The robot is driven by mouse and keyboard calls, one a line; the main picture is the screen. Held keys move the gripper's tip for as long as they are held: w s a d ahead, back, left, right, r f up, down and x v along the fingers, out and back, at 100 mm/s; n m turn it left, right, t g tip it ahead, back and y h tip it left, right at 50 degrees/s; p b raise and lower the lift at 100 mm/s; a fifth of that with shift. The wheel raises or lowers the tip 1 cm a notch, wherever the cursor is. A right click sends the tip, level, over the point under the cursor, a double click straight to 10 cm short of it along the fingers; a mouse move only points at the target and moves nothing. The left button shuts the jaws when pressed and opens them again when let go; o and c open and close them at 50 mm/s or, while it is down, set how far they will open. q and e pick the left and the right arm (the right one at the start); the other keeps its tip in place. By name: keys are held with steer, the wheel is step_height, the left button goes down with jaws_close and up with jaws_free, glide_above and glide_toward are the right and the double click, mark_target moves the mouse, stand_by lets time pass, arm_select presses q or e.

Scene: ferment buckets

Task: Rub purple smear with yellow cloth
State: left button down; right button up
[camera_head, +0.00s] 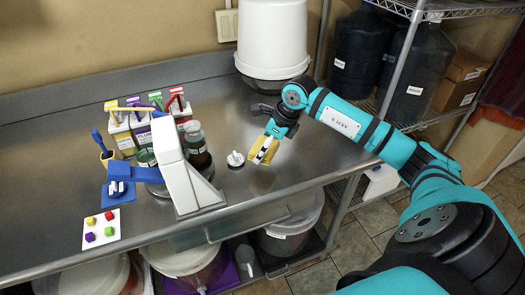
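The yellow cloth (256,158) is at the front right part of the steel counter. My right gripper (264,150) reaches down over it from the right, and its tip overlaps the cloth. Whether the fingers are closed on the cloth or only touch it is too small to tell. I see no purple smear on the counter; the cloth and gripper hide the patch under them. My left gripper is not in view.
A white bucket (272,40) stands behind my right gripper. A small white knob-like item (236,159) is left of the cloth. Left are a white-and-blue device (182,170), dark bottles (197,148), labelled boxes (119,130) and a card with coloured cubes (101,229). The counter's far left is clear.

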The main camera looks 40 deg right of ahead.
steer(key=shift+r, duration=1)
